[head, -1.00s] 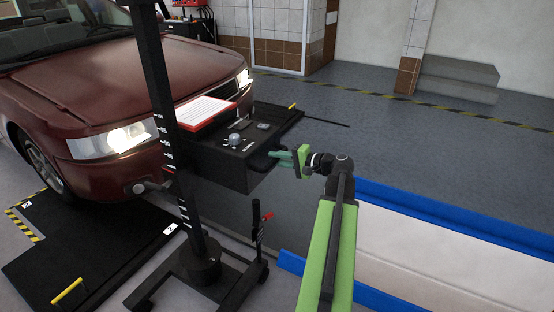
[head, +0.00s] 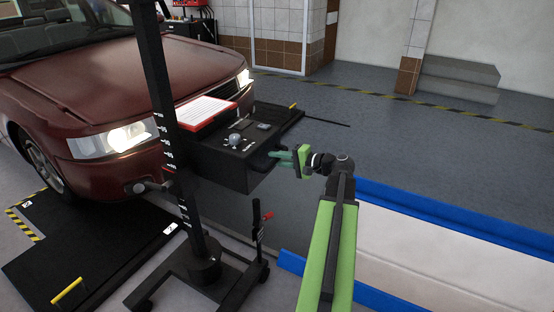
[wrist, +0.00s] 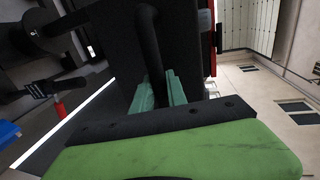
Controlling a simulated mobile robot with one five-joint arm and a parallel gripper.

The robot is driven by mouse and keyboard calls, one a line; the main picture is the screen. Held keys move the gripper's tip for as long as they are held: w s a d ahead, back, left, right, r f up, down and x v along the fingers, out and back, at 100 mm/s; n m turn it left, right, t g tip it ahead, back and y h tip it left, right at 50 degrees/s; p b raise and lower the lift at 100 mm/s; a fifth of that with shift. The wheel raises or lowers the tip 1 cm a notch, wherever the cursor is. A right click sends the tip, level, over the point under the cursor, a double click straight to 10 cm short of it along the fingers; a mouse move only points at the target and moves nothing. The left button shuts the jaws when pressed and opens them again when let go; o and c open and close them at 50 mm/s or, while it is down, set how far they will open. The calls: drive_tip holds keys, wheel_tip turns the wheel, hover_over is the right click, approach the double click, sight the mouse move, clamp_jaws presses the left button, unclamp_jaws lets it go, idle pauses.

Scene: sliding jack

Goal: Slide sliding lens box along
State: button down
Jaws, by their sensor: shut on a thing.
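The sliding lens box (head: 224,163) is a black box with a knob and a small panel on top. It sits on a black upright column (head: 172,120) in front of the red car. My gripper (head: 284,158) is at the box's right side, its green fingers shut on the black handle there. In the wrist view the handle (wrist: 150,45) is a dark bar running down between the green fingers (wrist: 160,92), with the dark box wall (wrist: 120,40) behind it. The fingers partly hide the handle's lower end.
The red car (head: 90,85) with lit headlights stands close behind the column. The column's wheeled base (head: 205,275) is on the floor. A red-framed white sheet (head: 206,113) lies on top of the box. A blue-edged white strip (head: 450,250) is at right; grey floor is open beyond.

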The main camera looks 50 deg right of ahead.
wheel_tip(320, 180, down, 15)
drive_tip(key=b, duration=1.4)
drive_tip(key=shift+r, duration=0.1)
drive_tip(key=c, duration=1.3)
unclamp_jaws()
drive_tip(key=p+v, duration=0.3)
drive_tip(key=v, duration=1.4)
drive_tip(key=shift+s+r, duration=0.1)
drive_tip(key=shift+s, duration=0.1)
